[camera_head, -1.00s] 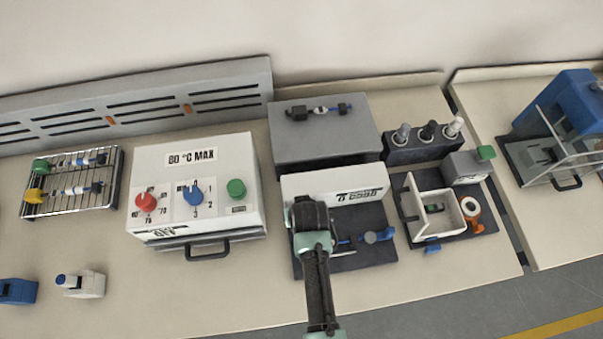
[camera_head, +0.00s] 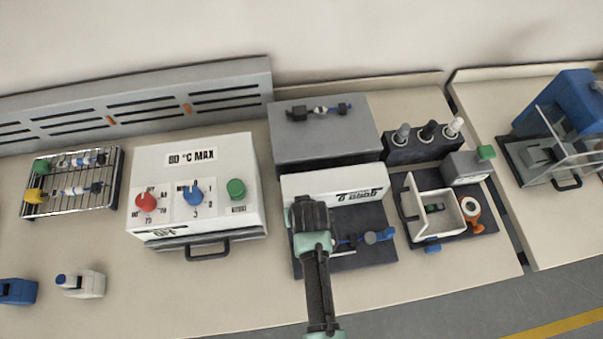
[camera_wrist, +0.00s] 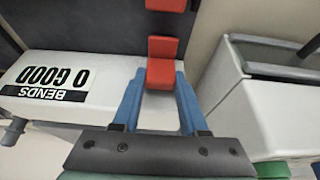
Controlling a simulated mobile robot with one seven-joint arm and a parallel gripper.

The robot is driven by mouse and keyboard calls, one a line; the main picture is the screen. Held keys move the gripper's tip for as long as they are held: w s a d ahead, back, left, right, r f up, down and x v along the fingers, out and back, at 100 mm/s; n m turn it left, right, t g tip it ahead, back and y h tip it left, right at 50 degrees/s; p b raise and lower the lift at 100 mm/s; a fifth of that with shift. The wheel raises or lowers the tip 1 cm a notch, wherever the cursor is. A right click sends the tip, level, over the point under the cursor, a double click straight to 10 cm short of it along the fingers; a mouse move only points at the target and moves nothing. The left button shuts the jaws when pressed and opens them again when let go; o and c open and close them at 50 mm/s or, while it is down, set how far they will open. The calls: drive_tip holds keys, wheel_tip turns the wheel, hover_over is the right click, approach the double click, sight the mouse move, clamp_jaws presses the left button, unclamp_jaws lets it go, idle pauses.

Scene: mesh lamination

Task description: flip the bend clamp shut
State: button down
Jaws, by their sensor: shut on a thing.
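The bend station has a white box (camera_head: 345,181) with a printed label and a dark base plate (camera_head: 376,254). In the head view my arm covers the left part of the station and hides the red block. Blue parts (camera_head: 377,236) lie on the base plate to its right.
The white heater box (camera_head: 190,180) with knobs stands close on the left. A grey block (camera_head: 325,145) is behind the station. A white tray (camera_head: 432,201) and a holder with several posts (camera_head: 428,145) stand to the right.

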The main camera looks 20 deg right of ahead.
idle(0.8)
drive_tip(key=s+p, duration=0.1)
drive_tip(key=s, duration=0.1)
drive_tip(key=s+a+p, duration=0.1)
drive_tip(key=s, duration=0.1)
drive_tip(key=shift+a+r, duration=0.1)
drive_tip(key=shift+s+f, duration=0.15)
drive_tip(key=shift+f, duration=0.05)
drive_tip(key=shift+c, duration=2.2)
unclamp_jaws()
drive_tip(key=shift+r, duration=0.1)
drive_tip(key=shift+r, duration=0.25)
drive_tip(key=v, duration=1.2)
drive_tip(key=shift+s+r, duration=0.2)
drive_tip(key=shift+s, duration=0.05)
